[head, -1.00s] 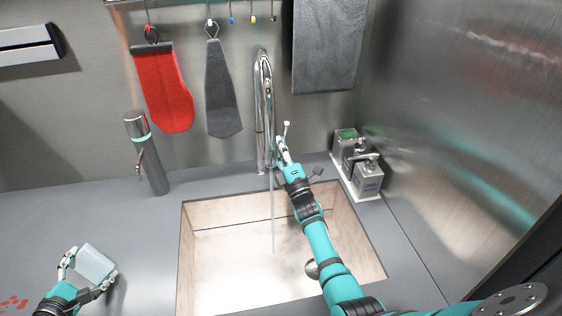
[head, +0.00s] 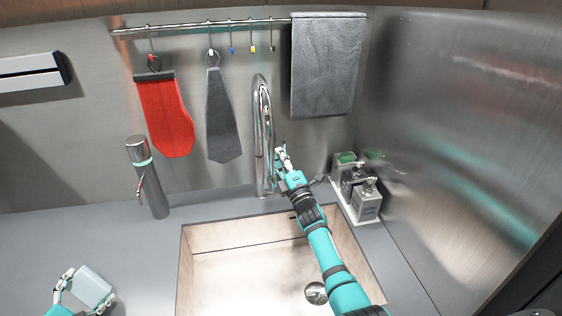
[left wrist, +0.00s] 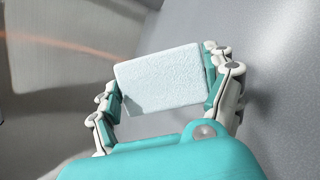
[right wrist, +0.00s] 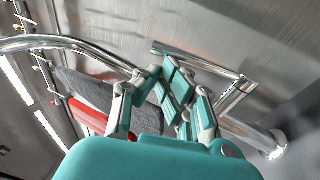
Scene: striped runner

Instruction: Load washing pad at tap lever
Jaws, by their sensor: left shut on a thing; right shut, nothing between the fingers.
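The washing pad (head: 91,286) is a pale blue-white block. My left gripper (head: 84,290) is shut on it at the lower left, above the counter. In the left wrist view the pad (left wrist: 160,78) sits between the two fingers (left wrist: 165,90). The chrome tap (head: 262,130) stands behind the sink, with no water stream visible below its spout. My right gripper (head: 281,154) is shut and empty beside the tap. In the right wrist view the tap lever (right wrist: 236,92) is just right of its closed fingers (right wrist: 176,85). Whether they touch is unclear.
The sink (head: 240,262) looks empty apart from its drain (head: 316,293). A metal dispenser (head: 147,178) stands left. A caddy with bottles (head: 357,190) stands right. A red mitt (head: 166,115), grey cloth (head: 222,120) and grey towel (head: 327,70) hang behind.

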